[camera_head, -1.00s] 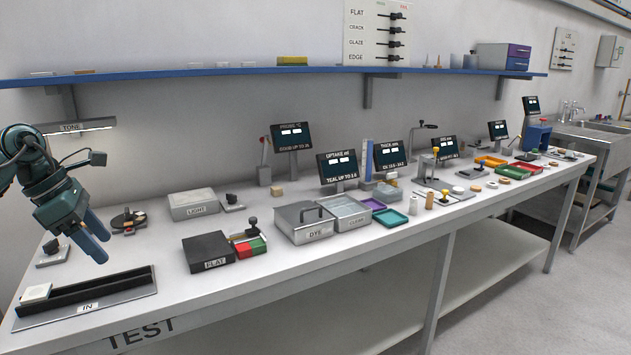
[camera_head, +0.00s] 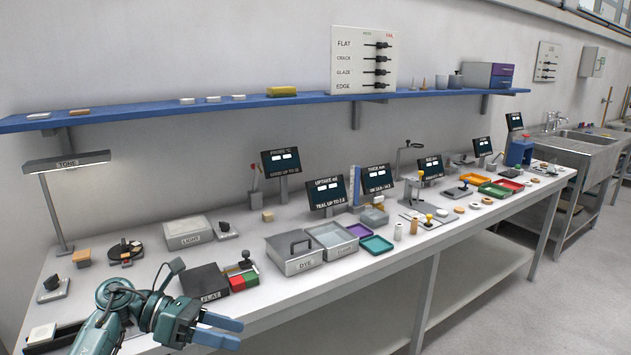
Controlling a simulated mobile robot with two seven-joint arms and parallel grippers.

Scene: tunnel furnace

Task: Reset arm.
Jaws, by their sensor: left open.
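My left gripper (camera_head: 222,332) is at the lower left of the head view, at the end of my teal arm. Its blue fingers point right and are parted, with nothing between them. It is in front of the black FLAT block (camera_head: 203,284), near the front edge of the bench (camera_head: 330,287). My arm hides most of the IN tray; a white tile (camera_head: 42,333) shows at the left. My right gripper does not show.
Behind the gripper stand the LIGHT box (camera_head: 188,232), the grey DYE box (camera_head: 293,252) and the CLEAR tray (camera_head: 332,238). A TONE lamp (camera_head: 66,162) stands at the back left. A blue shelf (camera_head: 230,104) runs along the wall. Open floor lies to the right.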

